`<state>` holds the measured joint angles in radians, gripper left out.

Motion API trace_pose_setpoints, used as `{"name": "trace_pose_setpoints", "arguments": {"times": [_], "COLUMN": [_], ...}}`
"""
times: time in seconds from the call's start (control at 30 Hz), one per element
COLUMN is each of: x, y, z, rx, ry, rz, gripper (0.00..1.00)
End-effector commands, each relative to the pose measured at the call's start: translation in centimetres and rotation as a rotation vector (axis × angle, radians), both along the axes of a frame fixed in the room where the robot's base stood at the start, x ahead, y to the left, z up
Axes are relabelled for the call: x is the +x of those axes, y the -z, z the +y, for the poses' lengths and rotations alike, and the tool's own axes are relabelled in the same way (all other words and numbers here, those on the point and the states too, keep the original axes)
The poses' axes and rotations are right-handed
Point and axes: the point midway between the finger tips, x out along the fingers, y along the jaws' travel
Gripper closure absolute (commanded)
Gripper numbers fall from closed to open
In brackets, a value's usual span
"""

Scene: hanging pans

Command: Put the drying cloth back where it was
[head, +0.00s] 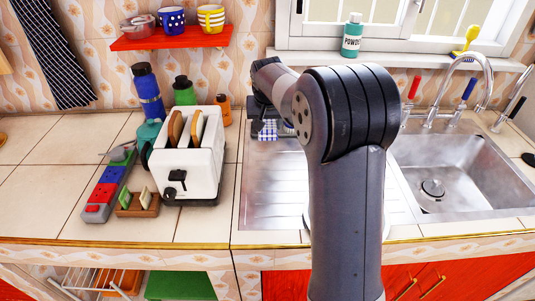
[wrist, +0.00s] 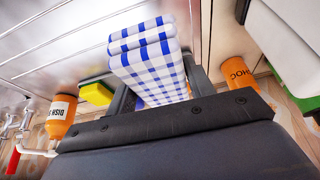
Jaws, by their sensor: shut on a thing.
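The drying cloth, folded into a thick blue-and-white checked bundle, shows in the wrist view (wrist: 145,60) between the two dark fingers. My gripper (wrist: 160,88) is shut on it. In the head view my gripper (head: 264,112) is over the back left of the metal draining board (head: 268,190), to the right of the toaster. Part of the cloth (head: 268,130) shows below it there. My own arm hides much of the board's right side. I cannot tell whether the cloth touches the board.
A white toaster (head: 188,155) with bread stands to the left. An orange bottle (wrist: 238,70) is right of the cloth in the wrist view; a yellow sponge (wrist: 97,93) and dish soap bottle (wrist: 57,122) are left. The sink (head: 450,175) is at right. The front draining board is clear.

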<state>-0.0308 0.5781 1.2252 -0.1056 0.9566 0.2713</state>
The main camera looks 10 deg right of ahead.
Motion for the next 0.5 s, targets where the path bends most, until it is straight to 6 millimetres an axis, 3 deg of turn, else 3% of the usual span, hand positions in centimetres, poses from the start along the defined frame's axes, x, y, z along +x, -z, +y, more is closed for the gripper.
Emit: {"name": "trace_pose_setpoints", "arguments": {"times": [0.17,0.5], "x": [0.0,0.0], "y": [0.2,4.9], "z": [0.0,0.0], "rx": [0.0,0.0], "ry": [0.0,0.0], "rz": [0.001,0.003], "gripper": [0.68,0.68]}}
